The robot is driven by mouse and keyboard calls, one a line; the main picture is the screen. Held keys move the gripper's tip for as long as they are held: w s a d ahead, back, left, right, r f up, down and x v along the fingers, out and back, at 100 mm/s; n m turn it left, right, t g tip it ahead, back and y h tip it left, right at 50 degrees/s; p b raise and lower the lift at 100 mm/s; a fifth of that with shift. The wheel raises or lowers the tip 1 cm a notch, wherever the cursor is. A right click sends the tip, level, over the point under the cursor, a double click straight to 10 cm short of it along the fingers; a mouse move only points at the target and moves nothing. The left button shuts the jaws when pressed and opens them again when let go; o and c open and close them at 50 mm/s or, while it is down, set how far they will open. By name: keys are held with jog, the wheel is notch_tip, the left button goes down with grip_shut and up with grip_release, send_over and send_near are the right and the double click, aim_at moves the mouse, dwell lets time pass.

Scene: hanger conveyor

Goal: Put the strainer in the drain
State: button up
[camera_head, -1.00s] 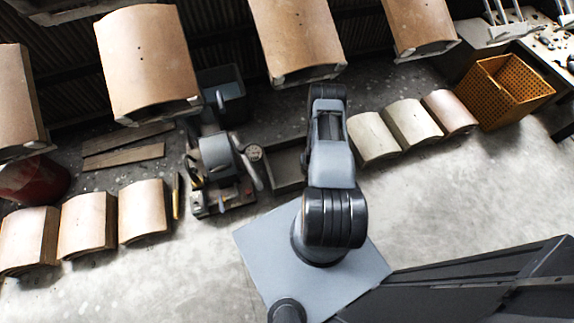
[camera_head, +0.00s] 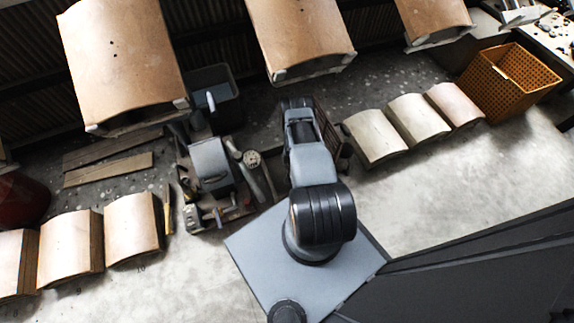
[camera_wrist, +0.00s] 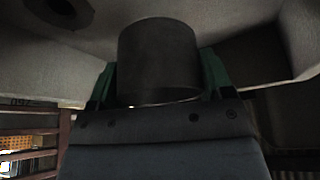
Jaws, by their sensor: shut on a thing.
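In the wrist view my gripper (camera_wrist: 158,82) has green fingers on both sides of a dark grey cylinder (camera_wrist: 157,50), which I take to be the strainer. The fingers are shut on it, and it stands up from the jaws with its near rim curved toward the camera. A dark round recess (camera_wrist: 66,10) shows in the pale surface at the upper left; I cannot tell whether it is the drain. The cylinder appears apart from this recess. In the head view my arm hides the gripper and the cylinder.
Large curved brown panels (camera_head: 122,52) hang across the top. Stacked curved blocks (camera_head: 72,245) stand at left, and paler ones (camera_head: 376,138) at right. A tool tray (camera_head: 218,178), a dark bin (camera_head: 215,98) and an orange basket (camera_head: 508,82) are nearby. Floor at right is clear.

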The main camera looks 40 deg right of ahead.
jog(key=shift+w+f+b, duration=0.2)
jog(key=shift+f+b, duration=0.1)
jog(key=shift+f, duration=0.05)
jog(key=f+b, duration=0.1)
jog(key=f, duration=0.1)
jog(key=f+b, duration=0.1)
jog(key=shift+w+f+b, duration=0.25)
jog(key=shift+b, duration=0.1)
jog(key=shift+a+r, duration=0.1)
jog(key=o, duration=1.2)
jog(key=shift+o, duration=0.2)
jog(key=p+v, duration=0.6)
jog(key=v, duration=0.1)
jog(key=shift+s+a+r, duration=0.1)
jog(key=shift+r, duration=0.2)
